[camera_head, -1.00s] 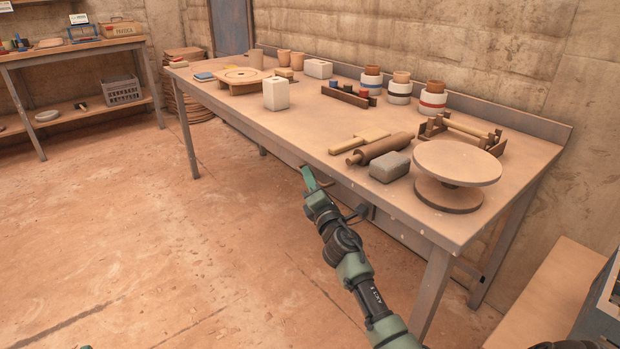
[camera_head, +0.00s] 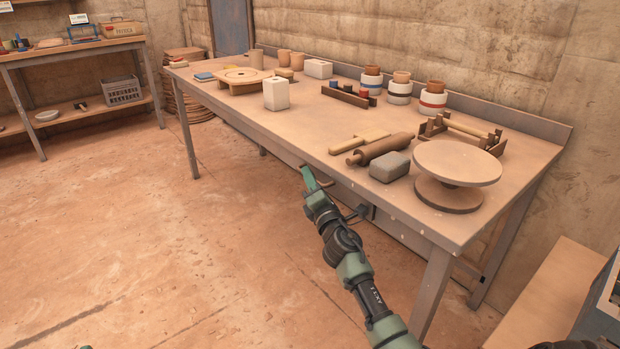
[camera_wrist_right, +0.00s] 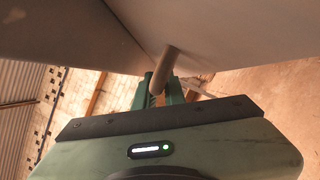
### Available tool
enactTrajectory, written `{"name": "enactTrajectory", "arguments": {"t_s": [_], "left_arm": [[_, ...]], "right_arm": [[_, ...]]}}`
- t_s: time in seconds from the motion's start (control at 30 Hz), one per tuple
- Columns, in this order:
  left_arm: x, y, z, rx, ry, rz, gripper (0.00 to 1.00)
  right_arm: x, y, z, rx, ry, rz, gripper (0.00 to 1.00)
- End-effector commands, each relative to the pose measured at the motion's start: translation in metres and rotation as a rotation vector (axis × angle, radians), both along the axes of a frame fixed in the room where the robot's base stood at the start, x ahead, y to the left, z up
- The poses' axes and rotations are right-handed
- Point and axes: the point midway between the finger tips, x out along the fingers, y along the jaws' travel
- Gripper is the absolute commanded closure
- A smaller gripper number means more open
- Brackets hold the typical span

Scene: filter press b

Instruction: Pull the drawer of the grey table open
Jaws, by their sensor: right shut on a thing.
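The grey table (camera_head: 300,122) stands along the wall in the head view. Its drawer front is under the near edge of the top, mostly hidden by the tabletop and my right arm. My right gripper (camera_head: 310,178) is at the front edge of the table, at the drawer's handle (camera_head: 326,184). In the right wrist view, the fingers (camera_wrist_right: 158,94) are closed around the round bar handle (camera_wrist_right: 164,66), which sticks out from a grey panel. I see no clear gap at the drawer front.
On the tabletop are a rolling pin (camera_head: 381,148), a grey block (camera_head: 390,167), a turntable (camera_head: 457,163), a white block (camera_head: 276,95) and several pots. The floor (camera_head: 180,260) before the table is clear. A shelf (camera_head: 75,48) stands at the far left.

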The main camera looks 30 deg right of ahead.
Motion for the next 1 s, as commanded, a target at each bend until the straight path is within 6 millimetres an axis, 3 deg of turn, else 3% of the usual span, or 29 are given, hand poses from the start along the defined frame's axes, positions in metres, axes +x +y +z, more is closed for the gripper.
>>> {"name": "enactTrajectory", "arguments": {"t_s": [0.37,0.57,0.8,1.0], "left_arm": [[0.0,0.0,0.0,0.0,0.0,0.0,0.64],[0.0,0.0,0.0,0.0,-0.001,0.0,0.64],[-0.001,0.0,0.003,-0.007,-0.027,-0.001,0.64],[-0.004,-0.004,0.028,-0.042,-0.16,-0.011,0.64]], "right_arm": [[0.0,0.001,-0.002,0.001,0.003,-0.001,1.0],[-0.002,0.017,-0.002,0.003,0.002,0.0,1.0],[-0.006,0.067,-0.003,0.005,0.002,0.001,1.0],[-0.009,0.118,-0.004,0.004,0.002,0.002,1.0]]}}
